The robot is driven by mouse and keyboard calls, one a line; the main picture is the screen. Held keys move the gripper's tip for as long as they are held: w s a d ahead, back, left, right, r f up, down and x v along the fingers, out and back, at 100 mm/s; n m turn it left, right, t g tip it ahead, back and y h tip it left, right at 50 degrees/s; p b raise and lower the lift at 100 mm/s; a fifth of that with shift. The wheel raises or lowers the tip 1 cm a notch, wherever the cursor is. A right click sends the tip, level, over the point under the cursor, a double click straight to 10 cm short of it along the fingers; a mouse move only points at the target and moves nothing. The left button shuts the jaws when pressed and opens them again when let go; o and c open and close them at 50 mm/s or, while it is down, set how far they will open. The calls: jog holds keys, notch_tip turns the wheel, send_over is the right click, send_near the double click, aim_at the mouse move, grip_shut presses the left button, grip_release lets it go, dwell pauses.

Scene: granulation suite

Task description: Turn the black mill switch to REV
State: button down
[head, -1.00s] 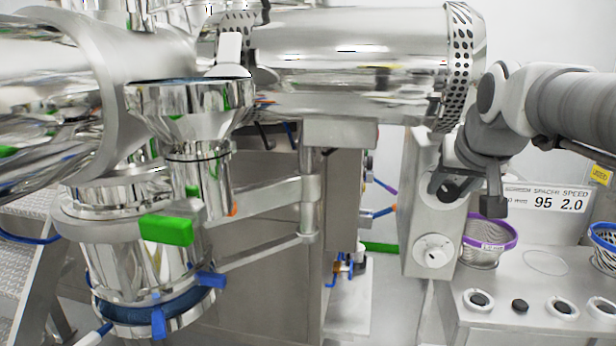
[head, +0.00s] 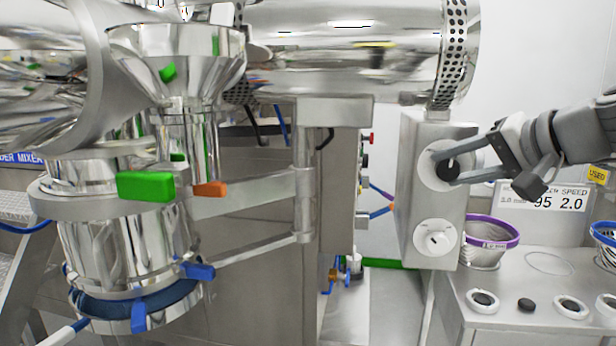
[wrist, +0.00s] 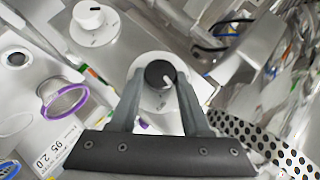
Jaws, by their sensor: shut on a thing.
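The black mill switch (head: 447,170) is a round knob on a pale round plate, on the upper front of a grey metal box (head: 420,205). In the wrist view the black knob (wrist: 160,74) has a white pointer line that slants toward the lower right of the picture. My gripper (head: 452,168) reaches in from the right and is shut on the black knob, one finger on each side. It also shows in the wrist view (wrist: 157,88). The label words around the plate are too small to read.
A white knob (head: 436,238) sits below the black one on the same box. A purple-rimmed basket (head: 488,242) and several round fittings stand on the bench at right. A perforated steel cylinder end (head: 454,55) is just above the box.

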jog(key=m+t+y+b, duration=0.1)
jog(key=b, duration=0.2)
jog(key=f+m+t+y+b, duration=0.1)
jog(key=b, duration=0.1)
jog(key=shift+d+m+t+y+b, duration=0.15)
jog(key=shift+m+t+y+b, duration=0.15)
jog(key=shift+m+y+b, duration=0.1)
jog(key=shift+m+t+y+b, duration=0.6)
jog(key=shift+m+t+b, duration=0.15)
jog(key=shift+b, duration=0.35)
jog(key=shift+r, duration=0.1)
jog(key=shift+c, duration=1.8)
grip_release()
jog(key=p+v, duration=0.2)
jog(key=v, duration=1.5)
jog(key=shift+s+p, duration=0.25)
jog(key=shift+p, duration=0.15)
